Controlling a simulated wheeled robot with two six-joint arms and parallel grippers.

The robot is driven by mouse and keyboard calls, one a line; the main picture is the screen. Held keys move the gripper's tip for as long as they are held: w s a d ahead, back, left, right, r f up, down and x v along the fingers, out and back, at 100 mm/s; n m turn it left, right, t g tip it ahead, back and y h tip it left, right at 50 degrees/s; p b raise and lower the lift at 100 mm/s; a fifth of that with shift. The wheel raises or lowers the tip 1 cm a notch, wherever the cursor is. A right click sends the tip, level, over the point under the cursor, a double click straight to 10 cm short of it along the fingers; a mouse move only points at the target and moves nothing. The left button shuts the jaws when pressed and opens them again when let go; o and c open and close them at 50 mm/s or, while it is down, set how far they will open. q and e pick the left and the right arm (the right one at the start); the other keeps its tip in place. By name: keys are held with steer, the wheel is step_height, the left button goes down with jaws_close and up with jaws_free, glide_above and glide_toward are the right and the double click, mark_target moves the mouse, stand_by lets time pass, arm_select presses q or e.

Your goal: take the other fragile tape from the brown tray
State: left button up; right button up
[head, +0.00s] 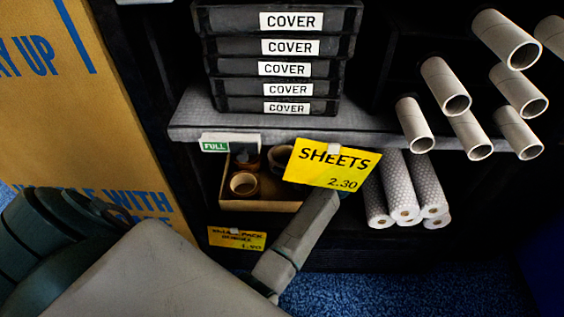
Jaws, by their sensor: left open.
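The brown tray (258,206) sits on the lower shelf, under the grey upper shelf. In it, one tape roll (244,184) stands at the front left, with a darker roll (247,161) behind it. Another roll (280,158) is at the back right, partly covered by the yellow SHEETS tag. I cannot read which roll is fragile tape. My left gripper (320,204) reaches up from below, just right of the tray, its tips close to the tag's lower edge. It is open, and I see nothing held. My right gripper is out of view.
The SHEETS tag (331,164) hangs over the tray's right side. Patterned rolls (402,188) lie to the right. Black COVER boxes (280,68) are stacked above, with pale tubes (446,86) at right. A small yellow label (237,238) hangs below the tray. A brown board (90,110) stands left.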

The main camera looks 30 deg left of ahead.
mark_target(276, 163)
arm_select(q)
steer(key=b+x, duration=0.1)
steer(key=x, duration=0.2)
steer(key=shift+d+f+b, duration=0.15)
steer(key=shift+f+b, duration=0.1)
steer(key=shift+b, duration=0.1)
steer(key=shift+a, duration=0.4)
steer(key=shift+r, duration=0.1)
jaws_close()
